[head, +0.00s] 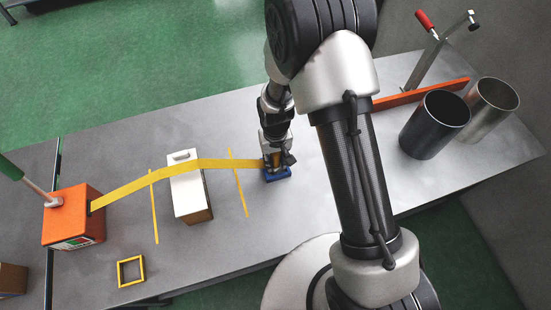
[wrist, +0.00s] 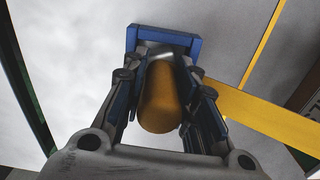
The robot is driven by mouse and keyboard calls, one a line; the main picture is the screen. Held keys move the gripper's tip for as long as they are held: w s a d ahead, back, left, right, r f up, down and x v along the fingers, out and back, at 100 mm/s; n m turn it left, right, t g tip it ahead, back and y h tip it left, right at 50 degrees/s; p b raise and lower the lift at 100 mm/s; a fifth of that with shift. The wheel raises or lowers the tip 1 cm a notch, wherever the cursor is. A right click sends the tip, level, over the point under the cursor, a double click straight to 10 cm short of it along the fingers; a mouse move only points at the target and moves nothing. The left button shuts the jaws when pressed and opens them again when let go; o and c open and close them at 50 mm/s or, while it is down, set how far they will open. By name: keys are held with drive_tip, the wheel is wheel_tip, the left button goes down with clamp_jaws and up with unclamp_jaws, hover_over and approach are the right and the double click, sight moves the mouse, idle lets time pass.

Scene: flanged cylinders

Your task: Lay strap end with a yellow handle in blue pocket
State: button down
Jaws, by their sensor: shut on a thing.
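The yellow strap (head: 130,185) runs from an orange box (head: 72,222) at the left, over a white-topped box, to my gripper (head: 274,152). In the wrist view the strap (wrist: 262,114) leaves toward the right. My gripper (wrist: 165,85) is shut on the rounded yellow handle (wrist: 160,105) at the strap end. The blue pocket (head: 279,176) is on the grey table right at my fingertips. In the wrist view its blue rim (wrist: 150,36) shows just beyond the handle. The fingers and handle hide most of its inside, so I cannot tell whether the handle touches it.
The white-topped box (head: 186,184) stands under the strap, between two yellow lines on the table. A small yellow square frame (head: 131,271) lies at the front left. A dark cylinder (head: 434,124), a steel cylinder (head: 490,108) and an orange bar clamp (head: 425,94) are at the right.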

drive_tip(key=shift+f, duration=0.25)
drive_tip(key=c, duration=1.2)
unclamp_jaws()
drive_tip(key=shift+r, duration=0.1)
wheel_tip(320, 180, up, 12)
drive_tip(key=shift+f, duration=0.1)
